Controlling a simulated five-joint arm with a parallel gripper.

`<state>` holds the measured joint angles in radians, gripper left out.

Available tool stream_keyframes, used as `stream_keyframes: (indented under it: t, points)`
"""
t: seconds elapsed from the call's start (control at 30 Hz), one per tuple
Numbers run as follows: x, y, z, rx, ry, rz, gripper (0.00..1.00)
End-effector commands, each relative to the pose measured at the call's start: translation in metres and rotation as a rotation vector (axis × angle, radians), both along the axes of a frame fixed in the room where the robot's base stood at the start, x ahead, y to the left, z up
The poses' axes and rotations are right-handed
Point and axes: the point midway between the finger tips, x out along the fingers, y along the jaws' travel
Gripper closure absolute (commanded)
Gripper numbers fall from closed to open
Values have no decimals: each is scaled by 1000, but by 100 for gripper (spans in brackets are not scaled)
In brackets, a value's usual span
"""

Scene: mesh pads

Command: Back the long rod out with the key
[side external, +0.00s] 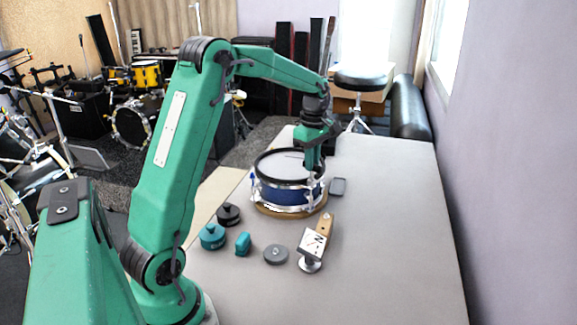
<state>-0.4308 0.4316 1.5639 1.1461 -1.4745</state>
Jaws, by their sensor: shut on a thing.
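A small blue drum (283,193) with a pale mesh head (284,166) and a black hoop stands upright on a round wooden base (292,212). Upright metal rods and lugs run around its side; I cannot tell which rod is the long one. My gripper (312,169) points down at the drum's right rim, its fingertips over the hoop's edge. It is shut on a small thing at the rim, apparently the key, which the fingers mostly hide. I cannot make out how the key sits on a rod.
Left and front of the drum lie a black knob (228,214), a teal pot (212,237), a teal block (243,243), a grey disc (276,254) and a marked metal-and-wood piece (313,243). The grey table (390,230) is clear further right.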

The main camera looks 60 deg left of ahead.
Motion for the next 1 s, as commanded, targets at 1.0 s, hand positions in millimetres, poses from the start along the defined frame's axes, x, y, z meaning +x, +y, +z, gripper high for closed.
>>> stream_keyframes:
  t: [1.0]
  points:
    - [0,0,0,0,0,655,100]
